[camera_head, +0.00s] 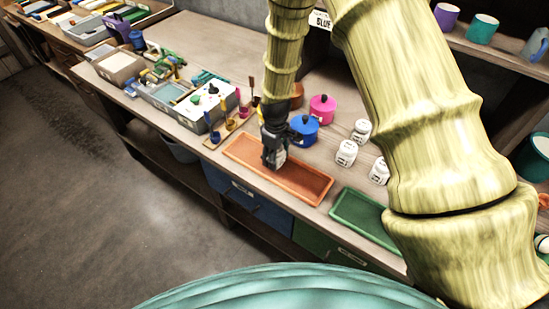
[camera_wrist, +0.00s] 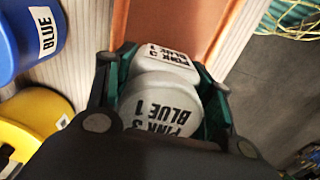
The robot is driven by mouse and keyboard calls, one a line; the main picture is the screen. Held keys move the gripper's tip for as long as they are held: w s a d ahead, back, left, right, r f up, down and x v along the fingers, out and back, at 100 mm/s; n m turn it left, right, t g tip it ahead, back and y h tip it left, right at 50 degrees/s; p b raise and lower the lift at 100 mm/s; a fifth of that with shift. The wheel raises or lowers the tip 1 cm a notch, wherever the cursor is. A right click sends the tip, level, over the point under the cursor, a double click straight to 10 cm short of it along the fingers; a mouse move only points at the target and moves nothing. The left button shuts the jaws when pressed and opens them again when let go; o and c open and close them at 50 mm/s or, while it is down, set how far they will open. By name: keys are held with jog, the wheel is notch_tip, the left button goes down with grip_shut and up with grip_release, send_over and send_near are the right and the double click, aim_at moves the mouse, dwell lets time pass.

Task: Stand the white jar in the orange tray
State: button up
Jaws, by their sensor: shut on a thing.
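My gripper (camera_head: 273,158) is over the orange tray (camera_head: 307,187), near its middle. It is shut on a white jar (camera_wrist: 158,98), held between the two fingers in the wrist view. The jar has a label reading "PINK 3 BLUE 1" on its lid and side. In the head view only a small part of the jar shows beside the fingers. The tray's surface also shows beyond the jar in the wrist view (camera_wrist: 165,22). I cannot tell whether the jar's base touches the tray.
A blue pot (camera_head: 304,131) stands close behind my gripper, with a pink pot (camera_head: 322,109) farther back. Several other white jars (camera_head: 346,153) stand to the right. A green tray (camera_head: 362,216) lies right of the orange one. Small brushes or scoops (camera_head: 230,122) stand to the left.

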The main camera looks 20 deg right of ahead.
jog(key=shift+f+p, duration=0.35)
jog(key=shift+f, duration=0.65)
jog(key=shift+f, duration=0.15)
jog(key=o, duration=1.1)
jog(key=shift+r+b, duration=2)
jog(key=shift+r, duration=4.15)
